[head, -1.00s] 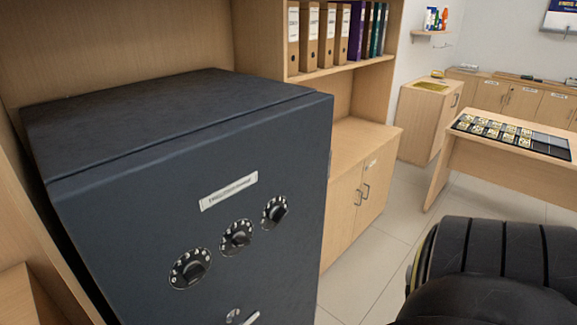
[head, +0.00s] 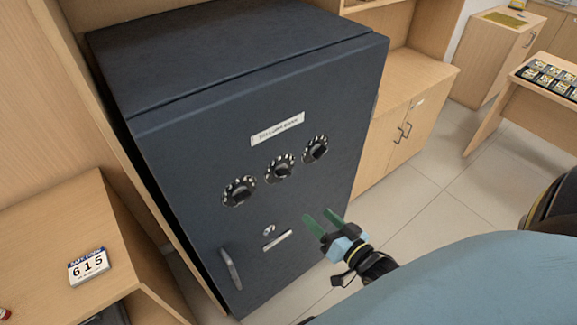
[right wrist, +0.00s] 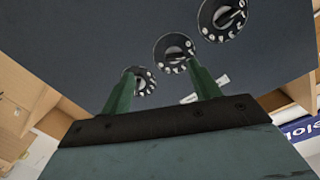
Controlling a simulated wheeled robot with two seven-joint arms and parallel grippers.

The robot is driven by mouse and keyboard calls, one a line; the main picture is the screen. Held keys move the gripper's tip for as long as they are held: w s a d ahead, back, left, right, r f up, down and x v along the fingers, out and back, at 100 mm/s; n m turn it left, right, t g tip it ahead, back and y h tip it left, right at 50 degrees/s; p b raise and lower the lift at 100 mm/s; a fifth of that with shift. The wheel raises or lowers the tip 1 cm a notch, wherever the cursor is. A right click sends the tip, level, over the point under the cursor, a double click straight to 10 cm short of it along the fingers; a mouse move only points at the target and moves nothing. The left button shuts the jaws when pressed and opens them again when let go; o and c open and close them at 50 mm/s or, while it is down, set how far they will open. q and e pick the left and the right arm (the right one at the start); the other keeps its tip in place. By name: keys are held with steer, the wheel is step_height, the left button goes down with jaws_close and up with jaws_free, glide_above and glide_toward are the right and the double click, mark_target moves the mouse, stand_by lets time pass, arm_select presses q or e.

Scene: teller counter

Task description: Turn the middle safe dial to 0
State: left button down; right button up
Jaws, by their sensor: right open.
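The dark blue-grey safe (head: 190,170) stands upright with a row of three round black dials under a white label. The middle dial (head: 280,168) sits between the left dial (head: 239,191) and the right dial (head: 315,149). My right gripper (head: 322,219) is open and empty, in front of the safe door, below and right of the middle dial. In the right wrist view its green fingers (right wrist: 160,88) point toward the door, and the middle dial (right wrist: 174,52) shows beyond and between them, apart from them. The dial's setting is too small to read surely. My left gripper is out of view.
A door handle (head: 231,269) and a keyhole plate (head: 277,240) are below the dials. A wooden desk (head: 60,225) with a date block (head: 88,266) reading 615 stands at left. A wooden cabinet (head: 400,120) stands right of the safe. Tiled floor (head: 440,220) is open at right.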

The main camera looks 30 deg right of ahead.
steer(key=t, duration=0.1)
glide_toward(286, 175)
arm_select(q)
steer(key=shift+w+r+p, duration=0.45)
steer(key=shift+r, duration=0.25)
arm_select(e)
steer(key=w, duration=0.9)
steer(key=shift+w+a, duration=0.2)
steer(key=shift+w, duration=0.05)
steer(key=c, duration=1)
steer(key=n, duration=0.2)
steer(key=shift+n, duration=0.3)
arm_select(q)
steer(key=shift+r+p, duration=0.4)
arm_select(e)
steer(key=shift+a+n, duration=0.1)
steer(key=shift+n, duration=1.5)
